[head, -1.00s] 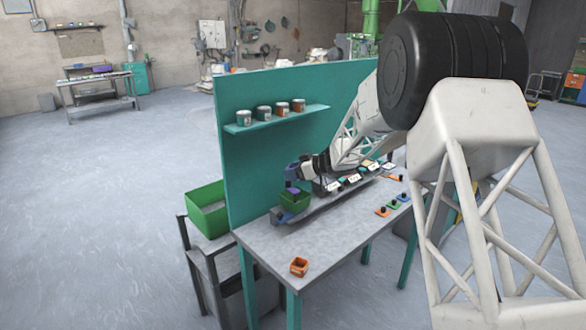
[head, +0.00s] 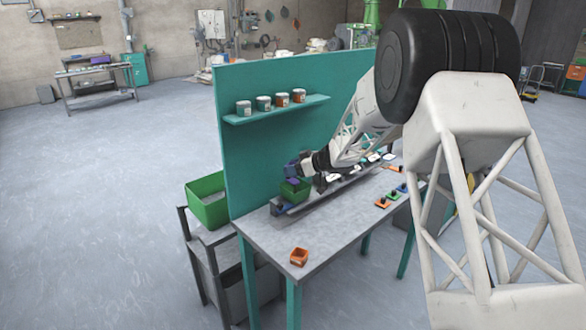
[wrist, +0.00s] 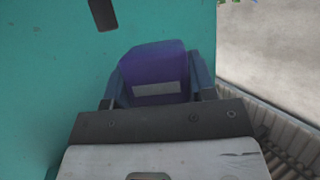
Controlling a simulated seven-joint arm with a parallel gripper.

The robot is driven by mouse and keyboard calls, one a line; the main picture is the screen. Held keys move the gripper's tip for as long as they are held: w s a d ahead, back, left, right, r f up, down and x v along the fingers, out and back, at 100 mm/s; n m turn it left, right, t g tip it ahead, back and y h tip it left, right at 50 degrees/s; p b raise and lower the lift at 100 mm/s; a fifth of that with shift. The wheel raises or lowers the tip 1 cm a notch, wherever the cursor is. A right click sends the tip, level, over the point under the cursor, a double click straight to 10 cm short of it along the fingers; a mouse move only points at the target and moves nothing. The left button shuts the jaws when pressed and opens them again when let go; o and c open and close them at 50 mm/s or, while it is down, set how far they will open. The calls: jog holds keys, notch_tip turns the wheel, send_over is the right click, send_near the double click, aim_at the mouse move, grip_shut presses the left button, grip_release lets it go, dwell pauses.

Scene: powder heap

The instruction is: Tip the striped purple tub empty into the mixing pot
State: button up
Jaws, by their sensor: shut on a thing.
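My gripper (head: 293,170) is shut on a purple tub (wrist: 155,68), one blue finger on each side of it in the wrist view. A plain grey label shows on the tub; I cannot make out stripes. In the head view the tub (head: 292,182) is small and partly hidden by the gripper. It is just above a green square pot (head: 295,192), apparently the mixing pot, at the back left of the bench. I cannot tell whether they touch, how far the tub is tilted, or what is inside either.
A teal panel (head: 290,140) rises close behind the gripper, with a shelf of several cans (head: 264,103). An orange square container (head: 299,257) stands at the bench's front left. A green bin (head: 208,203) stands on a cart to the left. The middle of the bench (head: 325,225) is clear.

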jog(key=shift+a+r+m, duration=0.1)
jog(key=shift+m, duration=1.1)
jog(key=shift+w+r+m, duration=0.1)
jog(key=shift+r+m, duration=0.05)
jog(key=shift+m, duration=0.95)
jog(key=shift+m, duration=0.3)
jog(key=shift+w+a+m, duration=0.1)
jog(key=shift+m, duration=0.9)
jog(key=shift+w+m, duration=0.15)
jog(key=shift+m, duration=1.05)
